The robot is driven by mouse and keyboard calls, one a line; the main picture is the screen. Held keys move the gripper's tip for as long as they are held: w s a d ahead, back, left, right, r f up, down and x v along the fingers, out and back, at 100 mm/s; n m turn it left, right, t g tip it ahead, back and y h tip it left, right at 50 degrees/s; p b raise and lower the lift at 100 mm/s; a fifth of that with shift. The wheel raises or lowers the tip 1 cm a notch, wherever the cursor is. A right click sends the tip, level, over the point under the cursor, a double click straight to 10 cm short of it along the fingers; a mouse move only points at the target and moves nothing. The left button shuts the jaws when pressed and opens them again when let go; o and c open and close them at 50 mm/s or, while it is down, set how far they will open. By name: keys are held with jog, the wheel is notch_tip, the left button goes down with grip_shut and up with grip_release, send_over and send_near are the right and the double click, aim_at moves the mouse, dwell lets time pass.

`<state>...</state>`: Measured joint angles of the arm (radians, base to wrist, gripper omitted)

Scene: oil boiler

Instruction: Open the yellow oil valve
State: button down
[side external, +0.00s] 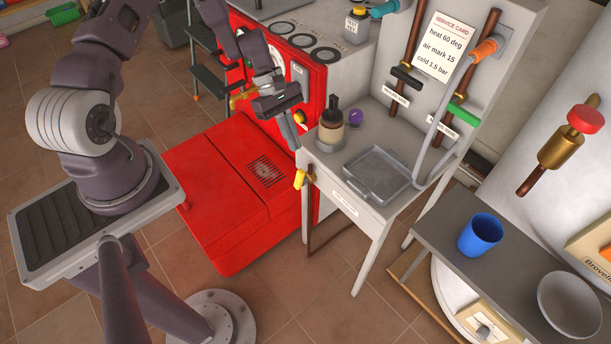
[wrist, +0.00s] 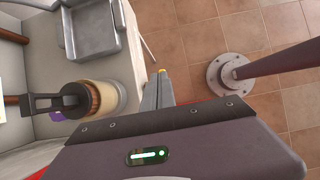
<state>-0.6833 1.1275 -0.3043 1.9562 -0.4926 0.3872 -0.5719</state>
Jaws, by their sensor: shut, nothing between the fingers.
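The yellow oil valve (side external: 300,179) is a small yellow handle on a dark pipe at the left front corner of the grey table. Its handle looks upright, hanging beside the table edge. My gripper (side external: 295,146) is shut and empty, with its fingers pointing down, a little above the valve in the side view and apart from it. In the wrist view my closed fingers (wrist: 159,76) show at the middle, with a small yellow bit (wrist: 162,71) at their tips, probably the valve. Most of the valve is hidden there.
A jar with a dark top (side external: 331,127) stands on the table close right of my gripper. A grey tray (side external: 377,176) lies further right. The red boiler (side external: 215,190) is on the left. Floor (side external: 300,300) before the table is mostly clear.

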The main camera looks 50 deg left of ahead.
notch_tip(320, 180, up, 3)
jog(key=d+m, duration=0.1)
jog(key=m, duration=0.1)
jog(key=m+g+y, duration=0.4)
jog(key=m+y, duration=0.1)
jog(key=m, duration=1.2)
send_over(303, 177)
jog(key=s+d, duration=0.3)
jog(key=d, duration=0.1)
notch_tip(303, 177, down, 3)
jog(key=w+d+r+m+t+y, duration=0.1)
jog(key=w+d+m+t+y, duration=0.15)
jog(key=m, duration=0.65)
jog(key=w+d+m+t+y, duration=0.15)
jog(key=m+y, duration=0.25)
jog(key=m, duration=0.4)
jog(key=x, duration=1.3)
jog(key=shift+s+d+f, duration=0.2)
jog(key=shift+s+f, duration=0.15)
jog(key=shift+f, duration=0.1)
